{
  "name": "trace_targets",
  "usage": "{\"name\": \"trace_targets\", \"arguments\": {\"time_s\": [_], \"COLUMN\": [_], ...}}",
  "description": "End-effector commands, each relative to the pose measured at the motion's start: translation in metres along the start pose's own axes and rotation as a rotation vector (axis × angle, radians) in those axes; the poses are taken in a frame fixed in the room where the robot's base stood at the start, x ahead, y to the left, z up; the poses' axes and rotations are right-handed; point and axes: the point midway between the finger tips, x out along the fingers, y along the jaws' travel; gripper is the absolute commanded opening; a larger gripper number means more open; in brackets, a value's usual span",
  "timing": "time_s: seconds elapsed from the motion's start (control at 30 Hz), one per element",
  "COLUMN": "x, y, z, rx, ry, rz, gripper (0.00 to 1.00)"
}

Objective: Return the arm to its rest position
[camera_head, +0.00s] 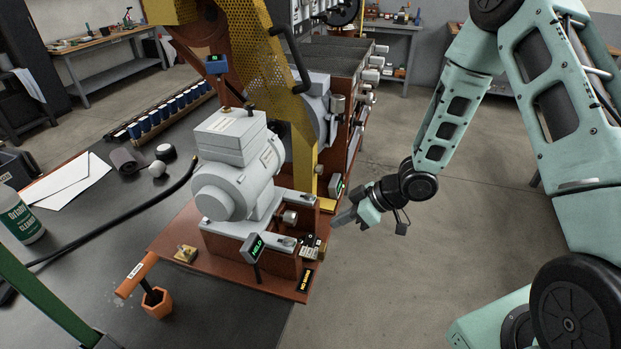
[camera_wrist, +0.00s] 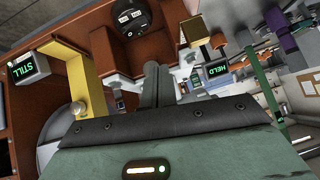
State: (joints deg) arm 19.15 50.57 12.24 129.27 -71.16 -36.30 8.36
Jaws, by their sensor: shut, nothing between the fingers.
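My gripper (camera_head: 343,218) is at the end of my pale green arm, in the middle of the head view. In the wrist view the shut fingers (camera_wrist: 152,84) point up the picture toward brown panels of the machine. A green-lit "HELD" display (camera_head: 254,247) stands at the front of the base, and it also shows in the wrist view (camera_wrist: 215,70). Whether the fingertips touch the machine, I cannot tell.
A "STILL" display (camera_wrist: 30,67) shows in the wrist view. Open floor (camera_head: 400,270) lies right of the table.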

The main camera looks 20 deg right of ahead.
Motion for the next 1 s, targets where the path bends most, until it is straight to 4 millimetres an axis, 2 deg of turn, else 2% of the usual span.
{"name": "trace_targets", "arguments": {"time_s": [0.17, 0.33, 0.43, 0.57, 0.7, 0.9, 1.0], "x": [-0.001, -0.013, -0.028, -0.055, -0.089, -0.136, -0.151], "y": [-0.001, -0.013, -0.036, -0.083, -0.150, -0.243, -0.274], "z": [-0.007, -0.042, -0.066, -0.087, -0.095, -0.084, -0.076], "rx": [-0.008, -0.026, -0.017, 0.018, 0.077, 0.163, 0.191], "ry": [-0.021, -0.152, -0.260, -0.388, -0.509, -0.647, -0.690], "rz": [0.017, 0.124, 0.204, 0.275, 0.303, 0.262, 0.231], "gripper": [0.00, 0.00, 0.00, 0.00, 0.00, 0.00, 0.00]}}
